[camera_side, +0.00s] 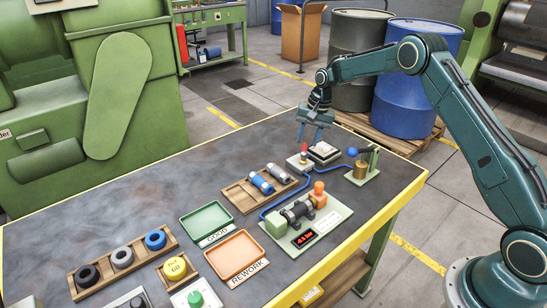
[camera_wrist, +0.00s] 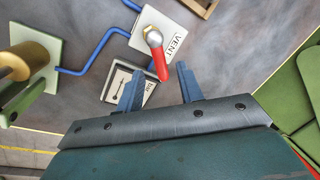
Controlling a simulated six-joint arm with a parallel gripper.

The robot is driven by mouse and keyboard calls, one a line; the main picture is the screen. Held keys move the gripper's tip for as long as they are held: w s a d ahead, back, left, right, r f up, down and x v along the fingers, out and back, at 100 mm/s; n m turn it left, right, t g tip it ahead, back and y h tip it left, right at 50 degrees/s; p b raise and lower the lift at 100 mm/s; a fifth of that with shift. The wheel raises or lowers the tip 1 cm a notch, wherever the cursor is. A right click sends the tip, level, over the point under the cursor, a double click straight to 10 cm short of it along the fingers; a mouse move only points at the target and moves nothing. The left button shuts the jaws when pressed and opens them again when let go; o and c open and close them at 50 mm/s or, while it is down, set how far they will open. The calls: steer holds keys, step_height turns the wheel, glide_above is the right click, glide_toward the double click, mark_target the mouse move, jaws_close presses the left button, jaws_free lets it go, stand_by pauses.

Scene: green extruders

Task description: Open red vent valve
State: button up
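The red vent valve shows in the wrist view as a red lever (camera_wrist: 160,62) on a silver hub, on a white plate (camera_wrist: 175,22) marked VENT. In the side view the valve (camera_side: 304,150) is a small red piece on a pale block near the table's far edge. My gripper (camera_wrist: 159,69) is open and empty, its two dark blue fingers spread apart. In the wrist view the free end of the lever appears between the fingertips. In the side view my gripper (camera_side: 310,138) hangs just above the valve; whether it touches the lever I cannot tell.
A square gauge (camera_wrist: 118,84) is close to the left finger. Blue tubing (camera_wrist: 92,54) runs from the vent plate. A brass cylinder on a green stand (camera_side: 361,168) is to the right. A motor-like unit (camera_side: 300,212), a rack (camera_side: 240,193) and trays lie nearer the front.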

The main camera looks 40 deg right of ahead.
steer(key=shift+w+a+f, duration=0.1)
steer(key=shift+f, duration=0.5)
steer(key=shift+w+a+f, duration=0.1)
steer(key=shift+f, duration=0.5)
jaws_close()
steer(key=shift+w+n, duration=0.1)
steer(key=shift+n, duration=0.2)
steer(key=n, duration=0.2)
steer(key=a+n, duration=0.1)
steer(key=n, duration=0.1)
steer(key=shift+w+g, duration=0.4)
steer(key=n, duration=0.1)
steer(key=a+n, duration=0.1)
steer(key=n, duration=0.2)
steer(key=shift+w+a+n+g+y, duration=0.15)
steer(key=shift+w+n+g+y, duration=0.15)
steer(key=shift+n+g, duration=0.1)
steer(key=shift+r, duration=0.1)
